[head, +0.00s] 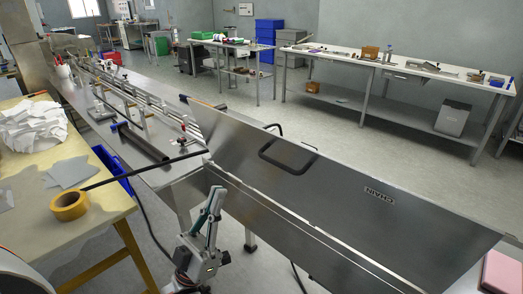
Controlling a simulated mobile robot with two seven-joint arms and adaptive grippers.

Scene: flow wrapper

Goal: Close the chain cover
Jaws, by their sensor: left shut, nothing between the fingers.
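The chain cover (335,200) is a long steel panel with a black handle (288,157) and a CHAIN label (379,196). It stands raised, face toward me, above the front wall of the machine (265,240). A bright seam runs along its lower edge. My left gripper (218,192) points up in front of the machine wall, left of and below the handle. Its fingers are together and empty. It appears apart from the cover. My right gripper is not in the view.
A yellow table (100,218) with a tape roll (70,205) and white bags (32,130) stands at left. A thin black rod (145,168) crosses toward the cover's left end. A pink block (502,272) lies at lower right. Benches stand behind, across open floor.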

